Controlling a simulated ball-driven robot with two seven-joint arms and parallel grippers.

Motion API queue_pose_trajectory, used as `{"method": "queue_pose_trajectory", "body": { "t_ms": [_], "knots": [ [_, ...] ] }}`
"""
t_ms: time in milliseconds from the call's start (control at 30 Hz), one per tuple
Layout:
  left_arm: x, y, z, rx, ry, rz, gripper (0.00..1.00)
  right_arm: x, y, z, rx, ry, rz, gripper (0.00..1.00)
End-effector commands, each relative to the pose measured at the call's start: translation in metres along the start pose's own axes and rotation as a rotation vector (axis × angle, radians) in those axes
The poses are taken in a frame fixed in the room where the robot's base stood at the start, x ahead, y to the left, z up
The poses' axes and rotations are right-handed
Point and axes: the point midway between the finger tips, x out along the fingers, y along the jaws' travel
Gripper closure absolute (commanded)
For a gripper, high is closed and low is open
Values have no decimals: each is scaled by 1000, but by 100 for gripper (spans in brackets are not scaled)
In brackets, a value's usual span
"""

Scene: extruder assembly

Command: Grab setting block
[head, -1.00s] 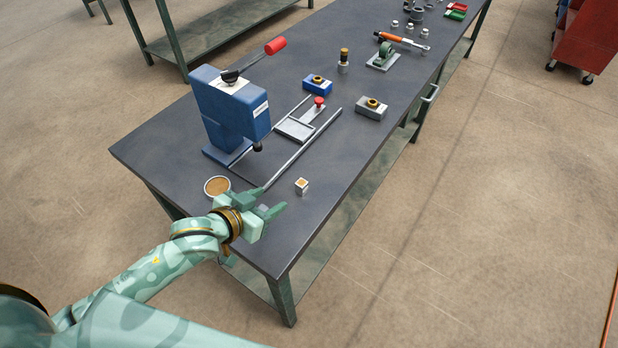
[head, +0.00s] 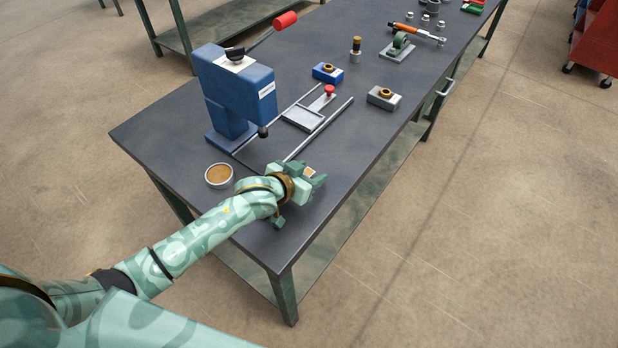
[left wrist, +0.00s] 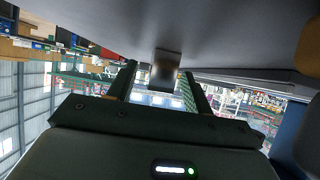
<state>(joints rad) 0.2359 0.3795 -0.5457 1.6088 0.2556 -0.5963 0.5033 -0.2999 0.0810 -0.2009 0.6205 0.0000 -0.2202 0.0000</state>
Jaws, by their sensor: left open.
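The setting block, a small pale block with a tan top (head: 308,171), sits on the dark table near its front right edge. It is partly hidden by my left gripper (head: 304,181) in the head view. In the left wrist view the block (left wrist: 166,72) shows as a grey block against the table surface, between the tips of the two open fingers (left wrist: 158,78). I see no firm contact between fingers and block. My right gripper is not in view.
A blue press (head: 236,90) with a red-tipped lever stands at the left of the table. A round tan-filled dish (head: 219,175) lies left of my wrist. Rails with a grey tray (head: 303,118) lie behind the gripper.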

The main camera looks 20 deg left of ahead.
Motion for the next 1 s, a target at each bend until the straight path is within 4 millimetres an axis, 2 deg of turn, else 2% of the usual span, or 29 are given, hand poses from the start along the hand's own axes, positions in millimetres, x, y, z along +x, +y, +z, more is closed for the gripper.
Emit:
{"method": "queue_pose_trajectory", "body": {
  "t_ms": [133,167,333,733,933,1000],
  "knots": [
    [0,0,0,0,0,0,50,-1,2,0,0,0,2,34],
    [-1,0,0,0,0,0,52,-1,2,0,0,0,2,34],
    [-1,0,0,0,0,0,100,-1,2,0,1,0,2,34],
    [-4,0,-6,0,2,0,100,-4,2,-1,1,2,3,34],
    [-18,0,-34,0,6,0,100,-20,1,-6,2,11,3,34],
    [-28,14,-44,-3,6,4,100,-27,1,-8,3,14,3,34]
  ]
}}
